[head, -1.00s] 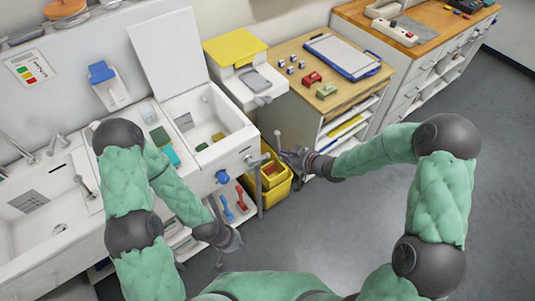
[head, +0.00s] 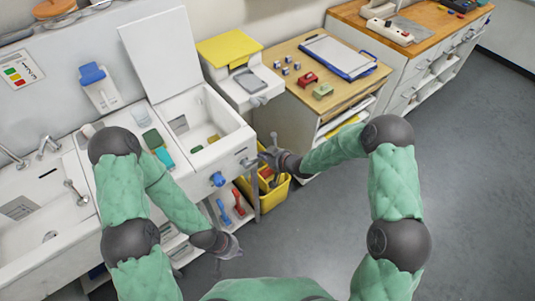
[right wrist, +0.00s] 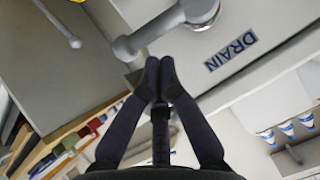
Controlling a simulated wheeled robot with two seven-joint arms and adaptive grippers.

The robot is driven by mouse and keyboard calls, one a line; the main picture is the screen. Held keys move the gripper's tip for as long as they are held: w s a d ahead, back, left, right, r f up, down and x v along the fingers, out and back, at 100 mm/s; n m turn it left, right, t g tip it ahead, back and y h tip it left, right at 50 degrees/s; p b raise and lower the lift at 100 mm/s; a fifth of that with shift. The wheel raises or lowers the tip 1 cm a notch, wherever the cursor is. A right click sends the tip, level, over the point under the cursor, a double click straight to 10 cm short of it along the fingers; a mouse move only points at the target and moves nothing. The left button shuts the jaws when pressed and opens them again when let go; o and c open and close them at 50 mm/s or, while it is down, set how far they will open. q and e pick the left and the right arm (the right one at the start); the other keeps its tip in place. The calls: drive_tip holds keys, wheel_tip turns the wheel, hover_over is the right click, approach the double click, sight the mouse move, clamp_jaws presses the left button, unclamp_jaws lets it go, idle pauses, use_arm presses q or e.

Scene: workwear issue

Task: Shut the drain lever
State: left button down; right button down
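The grey drain lever (right wrist: 160,30) is on the white sink front beside the blue "DRAIN" label (right wrist: 231,50) in the right wrist view. Its arm slants from the round pivot at upper right down to a rounded end at left. My right gripper (right wrist: 160,64) has its fingers together and empty, the tips just below the lever's arm; I cannot tell if they touch it. In the head view my right gripper (head: 268,156) is at the right front corner of the sink (head: 222,150). My left gripper (head: 230,250) hangs low before the sink, too small to read.
A blue knob (head: 218,179) sits on the sink front, left of the lever. A yellow bin (head: 273,195) stands below my right gripper. A wooden-topped cabinet (head: 310,95) is to the right. The grey floor (head: 330,240) in front is clear.

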use_arm(q)
drive_tip(key=shift+f, duration=0.1)
use_arm(e)
drive_tip(key=shift+a+f, duration=0.1)
drive_tip(key=shift+f, duration=0.3)
use_arm(q)
drive_tip(key=shift+w+r, duration=0.25)
drive_tip(key=shift+w, duration=0.45)
use_arm(e)
drive_tip(key=shift+f+m, duration=0.2)
drive_tip(key=shift+m, duration=0.1)
